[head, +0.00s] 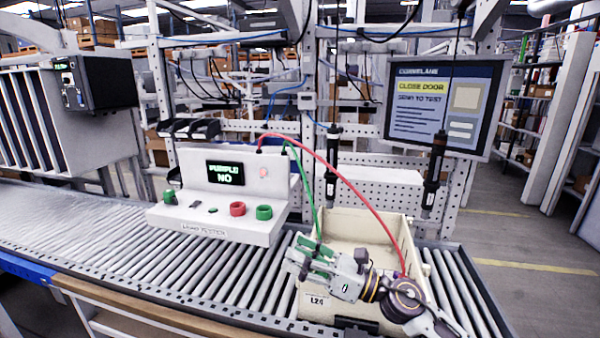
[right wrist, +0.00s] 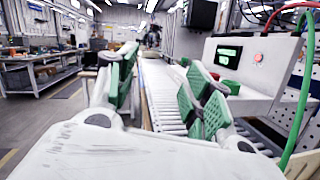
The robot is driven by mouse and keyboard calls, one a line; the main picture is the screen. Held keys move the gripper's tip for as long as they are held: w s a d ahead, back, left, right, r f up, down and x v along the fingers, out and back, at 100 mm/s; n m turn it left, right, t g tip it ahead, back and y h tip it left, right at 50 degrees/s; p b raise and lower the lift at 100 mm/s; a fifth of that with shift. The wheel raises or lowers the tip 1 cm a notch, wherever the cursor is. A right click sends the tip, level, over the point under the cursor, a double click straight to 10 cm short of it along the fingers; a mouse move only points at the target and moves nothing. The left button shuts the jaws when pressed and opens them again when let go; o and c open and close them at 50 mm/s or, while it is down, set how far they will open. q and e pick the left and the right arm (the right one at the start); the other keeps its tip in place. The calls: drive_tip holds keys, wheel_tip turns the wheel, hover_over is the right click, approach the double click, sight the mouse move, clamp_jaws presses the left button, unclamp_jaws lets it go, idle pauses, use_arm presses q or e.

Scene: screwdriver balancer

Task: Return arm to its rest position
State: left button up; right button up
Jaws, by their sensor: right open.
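My right arm comes in from the lower right in the head view, and its gripper (head: 302,258) is over the beige bin (head: 372,222) labelled L24. The gripper points left. In the right wrist view its green-padded fingers (right wrist: 163,85) stand apart with nothing between them. The arm and gripper hide much of the bin's inside, so I cannot tell what lies in it. Two black screwdrivers hang on cords: one (head: 332,165) behind the bin and one (head: 433,172) to its right, in front of the screen. My left gripper is not in view.
The white tester (head: 235,185), with a lit display and green and red sockets, stands left of the bin on the roller conveyor (head: 130,255). A green and a red cable run from it towards the bin and my right arm. A screen (head: 447,105) reads "CLOSE DOOR".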

drive_tip(key=w+d+f+m+t+h, duration=0.2)
drive_tip(key=d+m+t+h, duration=0.45)
drive_tip(key=m, duration=0.75)
drive_tip(key=w+d+f+m+t+h, duration=0.3)
drive_tip(key=d+m+t+h, duration=0.35)
drive_tip(key=m, duration=0.65)
drive_tip(key=s+d+f+m+g+h, duration=0.2)
drive_tip(key=d+f+m+g+h, duration=0.15)
drive_tip(key=f+m, duration=0.2)
drive_tip(key=s+d+f+m+g+h, duration=0.3)
drive_tip(key=d+f+m, duration=0.1)
drive_tip(key=f, duration=0.3)
drive_tip(key=s+d+f+m+g, duration=0.1)
drive_tip(key=s+f+m+g, duration=0.4)
drive_tip(key=s+f, duration=0.4)
drive_tip(key=s+d+f+m+g, duration=0.1)
drive_tip(key=s+f+m+g, duration=0.45)
drive_tip(key=s, duration=0.65)
wheel_tip(320, 180, down, 34)
drive_tip(key=s+n+g, duration=0.2)
drive_tip(key=s+d+f, duration=0.3)
drive_tip(key=s+f, duration=0.6)
drive_tip(key=s, duration=0.2)
drive_tip(key=s+d+f, duration=0.2)
drive_tip(key=s+f, duration=0.8)
drive_tip(key=shift+s+d+f+g, duration=0.25)
drive_tip(key=shift+s+d+g, duration=0.15)
